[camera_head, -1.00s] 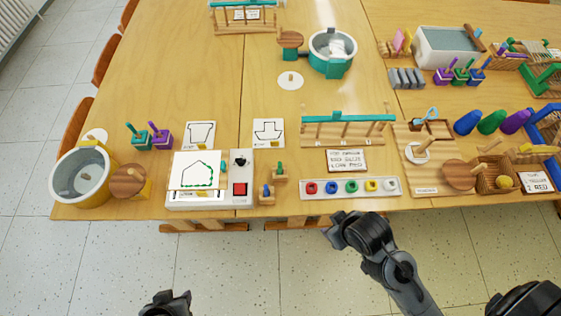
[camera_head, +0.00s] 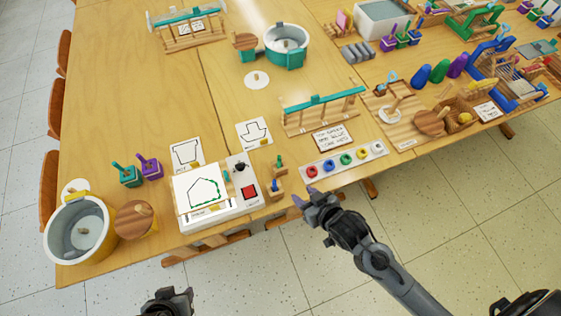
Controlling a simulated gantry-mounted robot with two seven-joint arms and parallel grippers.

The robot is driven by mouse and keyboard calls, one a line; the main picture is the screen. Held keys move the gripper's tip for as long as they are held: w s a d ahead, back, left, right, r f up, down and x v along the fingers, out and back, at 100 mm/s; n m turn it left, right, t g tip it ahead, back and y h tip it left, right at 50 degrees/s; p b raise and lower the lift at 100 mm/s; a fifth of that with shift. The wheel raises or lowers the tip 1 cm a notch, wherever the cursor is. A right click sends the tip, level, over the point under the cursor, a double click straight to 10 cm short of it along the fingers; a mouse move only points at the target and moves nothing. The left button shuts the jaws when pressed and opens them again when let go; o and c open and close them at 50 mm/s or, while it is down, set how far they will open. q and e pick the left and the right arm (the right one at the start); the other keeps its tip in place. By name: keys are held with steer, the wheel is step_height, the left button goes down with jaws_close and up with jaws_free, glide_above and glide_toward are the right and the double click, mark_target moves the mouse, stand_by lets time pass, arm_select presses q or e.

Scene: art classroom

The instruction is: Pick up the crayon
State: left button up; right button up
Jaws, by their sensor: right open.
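No single object stands out clearly as the crayon. Small coloured sticks stand upright in wooden blocks at the front of the table, a green stick (camera_head: 280,160) and a blue stick (camera_head: 274,185). They look crayon-like, but are too small to be sure. My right gripper (camera_head: 304,197) is open and empty at the table's front edge, to the right of and a little below the blue stick and apart from it. My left gripper (camera_head: 168,302) shows only partly at the bottom edge, away from the table; its jaws cannot be made out.
A white tray with coloured rings (camera_head: 375,151) lies just above my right gripper. A drawing board with a button (camera_head: 210,222) is left of the sticks. A wooden rack with a teal bar (camera_head: 320,99) stands behind. A yellow tub (camera_head: 55,238) is at far left.

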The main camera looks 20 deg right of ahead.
mark_target(276, 161)
steer(key=w+t, duration=0.1)
steer(key=w, duration=0.2)
steer(key=w+a+n+t+y+p, duration=0.1)
steer(key=w, duration=0.3)
steer(key=w+n, duration=0.1)
steer(key=w, duration=0.2)
steer(key=shift+w+a+r+t+y, duration=0.25)
steer(key=shift+w+r+t+y, duration=0.05)
steer(key=shift+r+t+y, duration=0.1)
steer(key=shift+b+x, duration=0.55)
steer(key=shift+x, duration=2.35)
arm_select(q)
steer(key=shift+a+r, duration=0.2)
steer(key=shift+r, duration=0.1)
arm_select(e)
steer(key=shift+s, duration=0.1)
steer(key=shift+d, duration=0.1)
jaws_close()
